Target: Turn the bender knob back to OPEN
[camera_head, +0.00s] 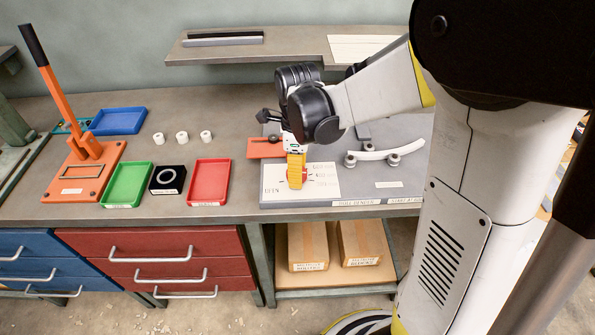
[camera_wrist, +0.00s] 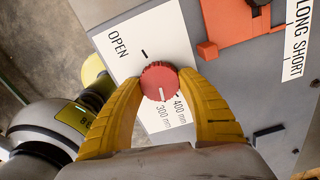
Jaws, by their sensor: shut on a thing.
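The red bender knob (camera_wrist: 160,78) sits on a white label plate (camera_wrist: 125,38) in the wrist view. Its white pointer line faces the 300 mm print, away from the OPEN print (camera_wrist: 118,45) and its black tick. My gripper (camera_wrist: 166,82) has its yellow fingers shut on the knob, one on each side. In the head view my gripper (camera_head: 296,180) points down onto the label plate (camera_head: 325,180), and its fingers mostly hide the knob.
A bent pale tube (camera_head: 385,153) lies on rollers to the right. A red-orange block (camera_head: 265,148) is behind the gripper. A red tray (camera_head: 209,182), a green tray (camera_head: 127,185) and an orange lever press (camera_head: 85,180) stand to the left. A shelf (camera_head: 290,45) hangs behind.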

